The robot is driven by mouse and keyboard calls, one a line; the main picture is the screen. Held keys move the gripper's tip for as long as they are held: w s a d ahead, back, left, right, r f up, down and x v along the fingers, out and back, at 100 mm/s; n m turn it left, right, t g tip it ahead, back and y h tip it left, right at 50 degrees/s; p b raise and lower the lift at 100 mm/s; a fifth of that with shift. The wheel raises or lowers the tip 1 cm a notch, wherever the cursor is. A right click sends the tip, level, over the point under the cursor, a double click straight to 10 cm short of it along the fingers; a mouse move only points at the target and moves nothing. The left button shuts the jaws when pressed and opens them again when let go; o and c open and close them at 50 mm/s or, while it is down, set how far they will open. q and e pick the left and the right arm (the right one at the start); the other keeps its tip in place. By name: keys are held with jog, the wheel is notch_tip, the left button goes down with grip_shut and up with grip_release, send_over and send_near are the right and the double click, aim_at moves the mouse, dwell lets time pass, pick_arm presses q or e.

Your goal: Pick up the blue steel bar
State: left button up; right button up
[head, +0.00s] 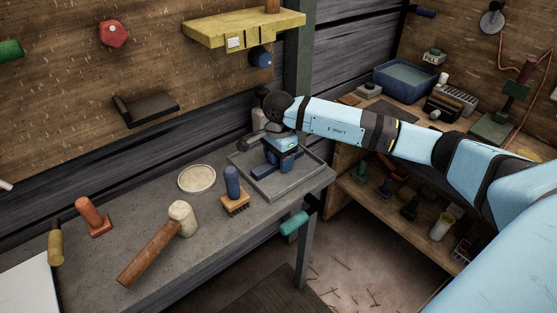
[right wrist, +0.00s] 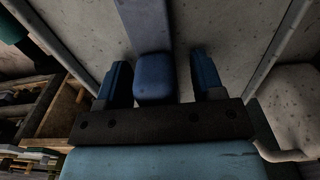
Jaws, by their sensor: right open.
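The blue steel bar (head: 263,173) lies in a shallow grey tray (head: 274,199) at the right end of the workbench. In the head view its left end sticks out from under my right gripper (head: 285,162), which hides the rest. In the right wrist view the bar (right wrist: 146,25) runs down from the top edge to between the two blue fingers of my right gripper (right wrist: 161,84). A gap shows on each side of it, wider on the right. The fingers are open, and I cannot tell how far above the tray they are. My left gripper is not in view.
A blue-handled brush (head: 235,195), a mallet (head: 160,243) and a round pale dish (head: 197,179) are on the bench left of the tray. A yellow shelf (head: 245,28) hangs above. A teal-handled tool (head: 294,223) sticks out at the bench's front edge.

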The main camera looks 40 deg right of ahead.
grip_shut()
notch_tip(320, 180, up, 10)
jog(key=shift+r+p, duration=0.1)
jog(key=shift+p, duration=0.4)
jog(key=c, duration=0.7)
grip_release()
grip_shut()
